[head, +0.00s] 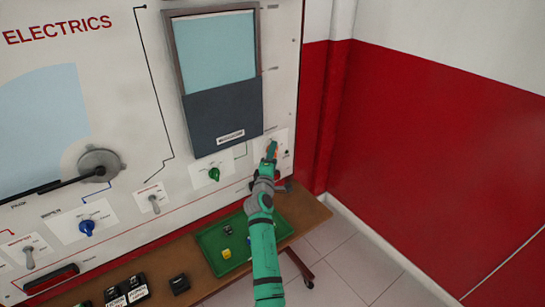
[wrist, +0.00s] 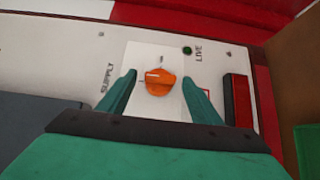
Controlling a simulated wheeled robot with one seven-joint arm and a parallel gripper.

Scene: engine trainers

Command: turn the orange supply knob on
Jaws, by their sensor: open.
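The orange supply knob (wrist: 159,82) sits on a white plate (wrist: 150,55) on the panel, beside the word SUPPLY. A light line on the knob points towards a mark at its left in the wrist view. My gripper (wrist: 157,85) is open, with one finger on each side of the knob and visible gaps to it. I cannot tell how far the fingertips are from the panel. In the head view my gripper (head: 271,148) is at the panel's lower right and mostly hides the knob.
A dark round LIVE lamp (wrist: 187,50) and a red block (wrist: 238,100) are right of the knob. A green knob (head: 214,174) and a blue knob (head: 87,227) are further left. A green tray (head: 212,237) with small items lies on the wooden bench (head: 310,212) below.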

